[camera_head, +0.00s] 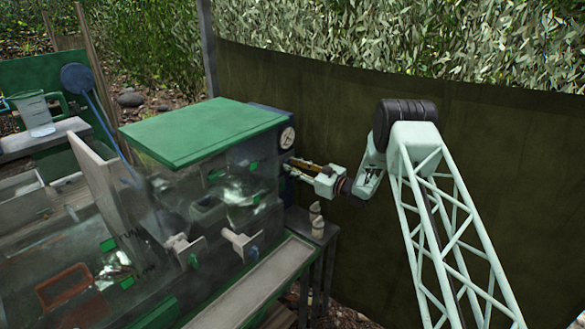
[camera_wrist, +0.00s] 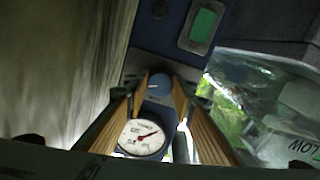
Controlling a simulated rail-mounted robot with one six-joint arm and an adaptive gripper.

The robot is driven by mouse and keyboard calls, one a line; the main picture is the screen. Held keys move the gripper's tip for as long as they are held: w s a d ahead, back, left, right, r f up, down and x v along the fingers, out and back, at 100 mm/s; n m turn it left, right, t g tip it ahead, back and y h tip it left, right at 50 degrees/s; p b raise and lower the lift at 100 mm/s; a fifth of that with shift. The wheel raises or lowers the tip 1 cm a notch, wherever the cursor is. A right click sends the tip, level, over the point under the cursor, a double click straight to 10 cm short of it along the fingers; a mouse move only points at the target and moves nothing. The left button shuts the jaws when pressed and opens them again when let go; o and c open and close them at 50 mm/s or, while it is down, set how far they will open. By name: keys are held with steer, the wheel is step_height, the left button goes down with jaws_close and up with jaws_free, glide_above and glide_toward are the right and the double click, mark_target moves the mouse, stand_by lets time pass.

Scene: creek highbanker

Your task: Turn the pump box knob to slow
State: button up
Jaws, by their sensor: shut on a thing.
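The blue pump box (camera_head: 262,113) stands at the right end of the green-lidded clear tank, and its panel also shows in the wrist view (camera_wrist: 170,50). Its round blue knob (camera_wrist: 160,83) sits between my fingertips in the wrist view, with a small pale mark on its face. My gripper (camera_head: 291,164) reaches the box side from the right, below the white gauge (camera_head: 287,138). In the wrist view my gripper (camera_wrist: 160,92) is shut on the knob, one finger on each side. The knob is hidden in the head view, and I cannot read its setting labels.
The gauge (camera_wrist: 141,137) with a red needle is close to my fingers. A green screen (camera_wrist: 203,25) is on the panel. The clear tank with a green lid (camera_head: 200,130) is beside the box. A dark cloth screen (camera_head: 310,110) stands behind. Small bottles (camera_head: 317,220) stand below my gripper.

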steer(key=shift+f+n+b, duration=0.15)
steer(key=shift+n+b, duration=0.15)
steer(key=shift+b, duration=0.15)
steer(key=n+b, duration=0.9)
steer(key=b, duration=0.3)
steer(key=shift+w+n, duration=0.1)
steer(key=shift+n, duration=0.2)
steer(key=shift+d+r+n+b, duration=0.1)
steer(key=shift+r+n+b, duration=0.1)
steer(key=shift+n+b, duration=1.2)
steer(key=shift+n, duration=0.4)
steer(key=o, duration=0.8)
steer(key=shift+o, duration=0.2)
